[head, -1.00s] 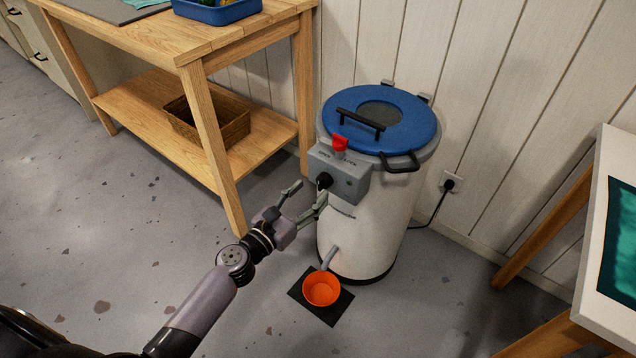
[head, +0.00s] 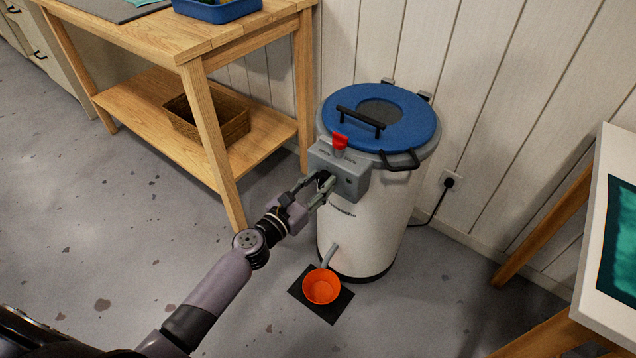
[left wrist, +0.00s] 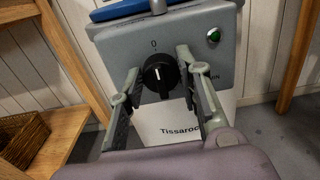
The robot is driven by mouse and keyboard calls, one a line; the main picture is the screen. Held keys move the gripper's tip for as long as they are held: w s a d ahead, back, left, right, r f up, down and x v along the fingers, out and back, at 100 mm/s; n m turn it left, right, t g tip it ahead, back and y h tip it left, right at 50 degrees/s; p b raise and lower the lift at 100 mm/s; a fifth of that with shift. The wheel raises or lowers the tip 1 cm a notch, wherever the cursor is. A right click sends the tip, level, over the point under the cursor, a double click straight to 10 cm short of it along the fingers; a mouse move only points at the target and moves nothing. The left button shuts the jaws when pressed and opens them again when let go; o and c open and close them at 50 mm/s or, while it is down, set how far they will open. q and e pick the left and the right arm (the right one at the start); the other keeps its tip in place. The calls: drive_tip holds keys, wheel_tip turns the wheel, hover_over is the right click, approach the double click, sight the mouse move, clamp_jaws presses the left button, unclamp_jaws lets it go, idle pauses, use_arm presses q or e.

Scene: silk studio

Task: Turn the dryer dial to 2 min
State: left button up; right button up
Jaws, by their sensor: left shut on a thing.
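The dryer (head: 362,230) is a white drum with a blue lid and a grey control box (head: 351,182) on its front. Its black dial (left wrist: 160,75) shows in the left wrist view, with its white mark pointing up toward the 0. The other markings are mostly hidden by my fingers. My left gripper (head: 323,183) is at the control box, with one finger on each side of the dial, shut on it. In the head view the gripper largely covers the dial. My right gripper is in no view.
A green light (left wrist: 213,36) is at the box's right. An orange bowl (head: 321,287) sits on a black mat below the spout. A wooden workbench (head: 205,150) stands at left, a table at right.

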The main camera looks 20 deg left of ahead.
use_arm(q)
drive_tip(key=c, duration=0.5)
drive_tip(key=shift+c, duration=0.2)
